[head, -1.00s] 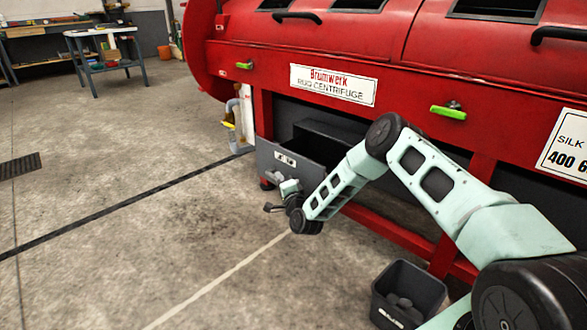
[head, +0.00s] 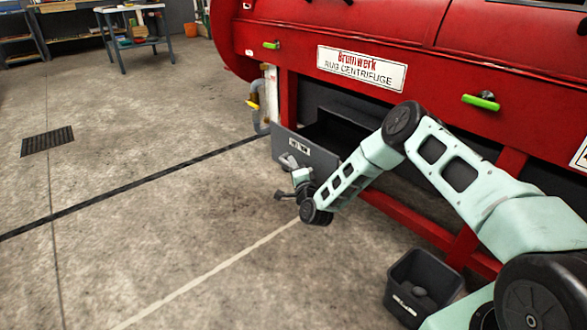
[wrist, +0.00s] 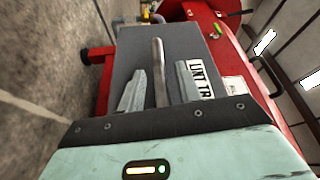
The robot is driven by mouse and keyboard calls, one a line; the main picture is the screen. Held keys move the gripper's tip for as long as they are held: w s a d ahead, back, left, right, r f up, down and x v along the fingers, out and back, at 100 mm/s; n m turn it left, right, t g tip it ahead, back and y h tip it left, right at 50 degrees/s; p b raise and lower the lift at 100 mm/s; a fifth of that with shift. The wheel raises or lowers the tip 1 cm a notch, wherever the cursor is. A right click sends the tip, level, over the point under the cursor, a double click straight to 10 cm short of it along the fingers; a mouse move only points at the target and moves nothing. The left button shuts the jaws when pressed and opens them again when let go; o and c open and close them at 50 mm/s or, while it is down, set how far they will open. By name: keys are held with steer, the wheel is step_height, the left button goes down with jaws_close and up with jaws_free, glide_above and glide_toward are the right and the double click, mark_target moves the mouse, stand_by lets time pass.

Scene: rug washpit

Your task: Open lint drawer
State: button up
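The lint drawer (head: 318,158) is a dark grey box low in the front of the red centrifuge. It stands pulled out, with its dark inside showing behind the front panel in the head view. Its front panel (wrist: 135,60) and a label also show in the wrist view. A grey bar handle (wrist: 158,75) stands out from the panel. My gripper (wrist: 160,70) is at the handle, one finger on each side of it. The fingers are apart, with a visible gap between each finger and the bar. The drawer's full depth is partly hidden by my arm.
The red centrifuge (head: 430,60) with green latches fills the upper right. A dark bin (head: 425,285) with grey lumps inside stands on the floor by its frame. A floor grate (head: 47,140) lies at left, and a worktable (head: 135,12) stands behind. Floor left of the drawer is clear.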

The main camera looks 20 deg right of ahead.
steer(key=s+f+p, duration=0.1)
steer(key=s+p, duration=0.5)
steer(key=s, duration=1.1)
steer(key=shift+s+a+f, duration=0.15)
steer(key=shift+s+a, duration=0.05)
steer(key=shift+a, duration=0.1)
